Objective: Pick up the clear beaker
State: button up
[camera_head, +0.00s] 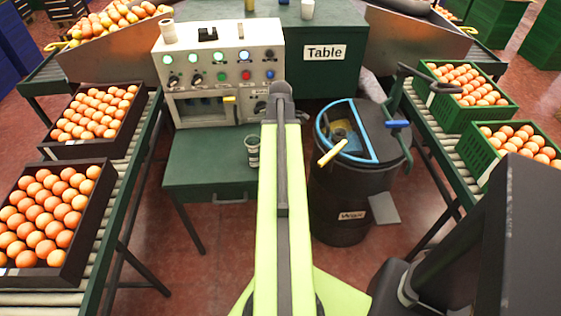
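A small clear beaker (252,151) stands upright on the low green table, below the control panel and just left of my raised arm. It has a pale rim and dark marks or contents; I cannot tell which. My light-green arm rises through the middle of the view, and its dark upper end is to the right of and above the beaker in the picture. I cannot make out my gripper's fingers.
A control panel (222,65) stands behind the low green table (205,170). A black bin (340,205) with a blue-rimmed opening stands right of my arm. A white cup (168,31) sits on the panel.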

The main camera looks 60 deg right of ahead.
jog(key=shift+f, duration=0.4)
jog(key=c, duration=1.5)
jog(key=shift+r, duration=0.1)
notch_tip(320, 180, up, 14)
jog(key=p, duration=1.4)
